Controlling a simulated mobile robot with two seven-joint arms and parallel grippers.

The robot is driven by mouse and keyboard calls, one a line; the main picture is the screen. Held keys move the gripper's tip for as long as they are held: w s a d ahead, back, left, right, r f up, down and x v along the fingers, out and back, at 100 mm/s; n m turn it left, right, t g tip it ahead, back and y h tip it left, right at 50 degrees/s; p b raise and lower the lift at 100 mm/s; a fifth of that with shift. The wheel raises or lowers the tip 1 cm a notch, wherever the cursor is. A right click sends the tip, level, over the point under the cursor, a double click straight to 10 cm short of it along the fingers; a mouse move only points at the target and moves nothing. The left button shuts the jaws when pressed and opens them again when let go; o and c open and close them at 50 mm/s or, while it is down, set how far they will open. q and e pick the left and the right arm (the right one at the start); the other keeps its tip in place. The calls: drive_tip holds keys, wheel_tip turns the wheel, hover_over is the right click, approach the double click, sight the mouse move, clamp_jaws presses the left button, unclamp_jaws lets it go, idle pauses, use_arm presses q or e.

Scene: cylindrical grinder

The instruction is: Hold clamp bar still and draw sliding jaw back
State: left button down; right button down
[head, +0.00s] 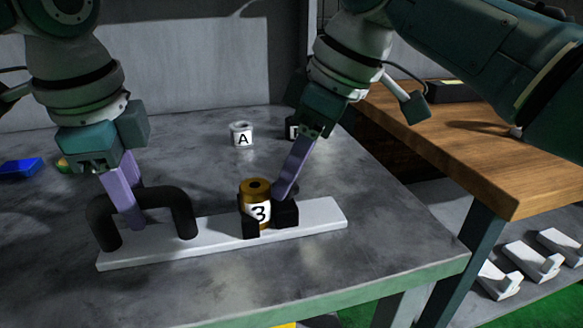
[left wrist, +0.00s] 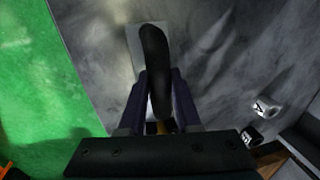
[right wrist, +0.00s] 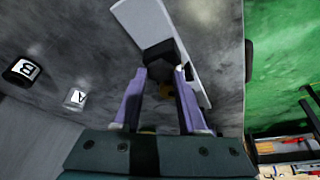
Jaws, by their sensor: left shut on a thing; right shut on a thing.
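The white clamp bar (head: 325,214) lies flat on the grey table, with a black arched handle (head: 178,195) on its left part. My left gripper (head: 135,222) is shut on that handle, also seen in the left wrist view (left wrist: 155,65). A brass cylinder (head: 252,188) labelled 3 stands upright on the bar between dark blocks. The right dark block, the sliding jaw (head: 287,214), appears against its right side; any small gap is hidden. My right gripper (head: 284,190) is shut on the jaw's dark upper part, which my fingers partly hide. The jaw also shows in the right wrist view (right wrist: 160,52).
A white part labelled A (head: 241,135) and a dark part labelled B (right wrist: 21,70) stand farther back on the table. A blue object (head: 20,168) lies at the far left. A wooden bench (head: 480,150) is on the right. The front of the table is clear.

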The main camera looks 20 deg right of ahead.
use_arm(q)
drive_tip(key=shift+a, duration=0.15)
use_arm(e)
drive_tip(key=shift+d, duration=2)
drive_tip(key=shift+c, duration=2.2)
unclamp_jaws()
use_arm(q)
drive_tip(key=shift+f, duration=0.1)
use_arm(e)
drive_tip(key=v, duration=1.2)
drive_tip(key=shift+d, duration=0.1)
use_arm(q)
drive_tip(key=c, duration=0.5)
unclamp_jaws()
drive_tip(key=shift+r, duration=0.2)
